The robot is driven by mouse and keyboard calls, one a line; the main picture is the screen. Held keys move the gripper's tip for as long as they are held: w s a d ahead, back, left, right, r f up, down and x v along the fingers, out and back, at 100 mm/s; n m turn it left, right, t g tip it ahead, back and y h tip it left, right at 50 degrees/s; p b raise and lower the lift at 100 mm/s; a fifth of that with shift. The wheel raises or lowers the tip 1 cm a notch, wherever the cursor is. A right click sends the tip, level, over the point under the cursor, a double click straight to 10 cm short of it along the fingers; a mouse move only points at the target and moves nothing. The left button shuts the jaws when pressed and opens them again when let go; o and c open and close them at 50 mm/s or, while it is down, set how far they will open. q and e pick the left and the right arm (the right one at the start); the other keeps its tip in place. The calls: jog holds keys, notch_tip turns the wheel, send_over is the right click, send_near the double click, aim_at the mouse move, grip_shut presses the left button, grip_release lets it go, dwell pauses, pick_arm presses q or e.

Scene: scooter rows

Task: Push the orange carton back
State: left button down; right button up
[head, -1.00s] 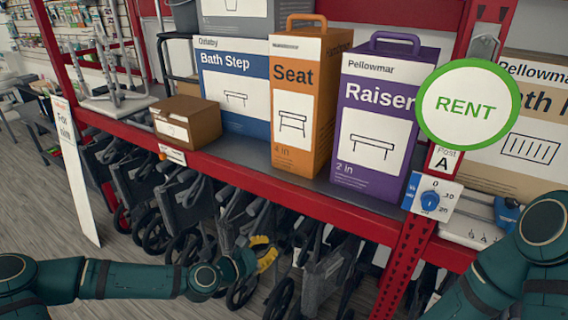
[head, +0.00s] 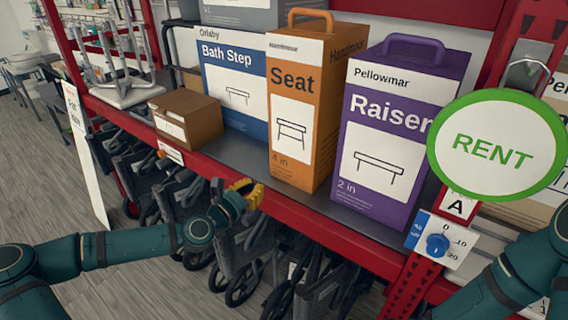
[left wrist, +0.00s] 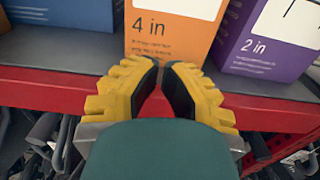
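The orange carton (head: 312,160), marked "Seat" and "4 in", stands upright on the shelf with its handle on top. It is between the blue and white Bath Step box (head: 243,58) and the purple Raiser carton (head: 399,115). My left gripper (head: 240,188) has yellow fingers and is in front of the red shelf edge, low and left of the orange carton. In the left wrist view, the fingertips (left wrist: 161,67) are nearly together with nothing between them, pointing at the carton's lower front (left wrist: 170,30). They look apart from it. My right gripper is out of view.
A small brown box (head: 187,117) sits at the left on the shelf (head: 228,154). The red front rail (head: 275,205) runs below the cartons, with folded walkers or wheelchairs (head: 240,262) under it.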

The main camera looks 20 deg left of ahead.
aim_at(285, 163)
pick_arm(q)
jog(key=p+x, duration=0.1)
jog(key=x, duration=1.1)
jog(key=shift+w+d, duration=0.15)
jog(key=shift+w, duration=0.1)
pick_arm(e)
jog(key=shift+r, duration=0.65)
pick_arm(q)
jog(key=shift+f, duration=0.1)
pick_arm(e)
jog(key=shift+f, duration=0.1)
